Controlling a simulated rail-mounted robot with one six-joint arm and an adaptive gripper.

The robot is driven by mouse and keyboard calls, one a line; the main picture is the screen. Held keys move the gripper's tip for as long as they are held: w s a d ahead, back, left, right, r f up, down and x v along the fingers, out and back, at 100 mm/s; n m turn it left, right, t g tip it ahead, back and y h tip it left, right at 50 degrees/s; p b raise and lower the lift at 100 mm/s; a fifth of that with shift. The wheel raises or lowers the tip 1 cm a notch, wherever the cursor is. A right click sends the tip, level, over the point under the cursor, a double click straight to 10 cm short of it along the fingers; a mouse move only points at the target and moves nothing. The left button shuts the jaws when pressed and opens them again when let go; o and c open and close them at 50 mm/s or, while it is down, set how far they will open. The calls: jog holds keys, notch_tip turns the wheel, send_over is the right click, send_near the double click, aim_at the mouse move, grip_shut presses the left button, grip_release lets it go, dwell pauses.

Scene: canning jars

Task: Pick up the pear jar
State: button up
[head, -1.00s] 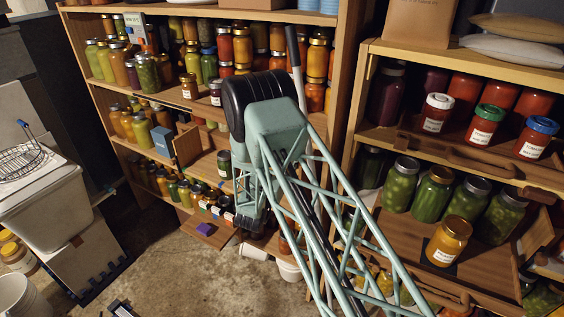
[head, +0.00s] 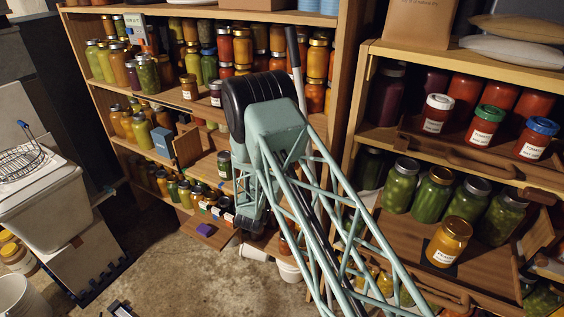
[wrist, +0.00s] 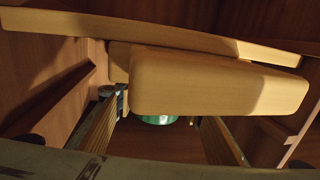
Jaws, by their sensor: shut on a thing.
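I cannot pick out the pear jar, since the labels are too small to read. In the head view an amber jar with a gold lid and white label (head: 449,241) stands upright on a dark patch of the right shelf. My arm reaches toward the lower left shelves, and its own links hide my gripper there. In the wrist view my gripper (wrist: 160,138) seems to show as two ribbed pads, left and right. A small round green thing (wrist: 157,119) lies between them in the picture, mostly covered by a tan block. What the jaws hold is not clear.
The left shelving (head: 205,160) is crowded with jars. The right shelving (head: 410,137) holds green and red jars and stands close to my arm. A white cooler (head: 45,200) with a wire basket (head: 28,163) stands at left. Concrete floor (head: 165,245) is partly free.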

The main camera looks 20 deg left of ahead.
jog(key=shift+r, duration=0.1)
jog(key=shift+s+r+p, duration=0.2)
jog(key=shift+r+p, duration=0.1)
jog(key=shift+r, duration=0.65)
notch_tip(320, 180, up, 5)
jog(key=shift+r+p, duration=0.1)
jog(key=shift+p, duration=0.35)
jog(key=s+a+p, duration=0.1)
jog(key=s+a, duration=0.2)
jog(key=s, duration=1.6)
jog(key=shift+s, duration=0.2)
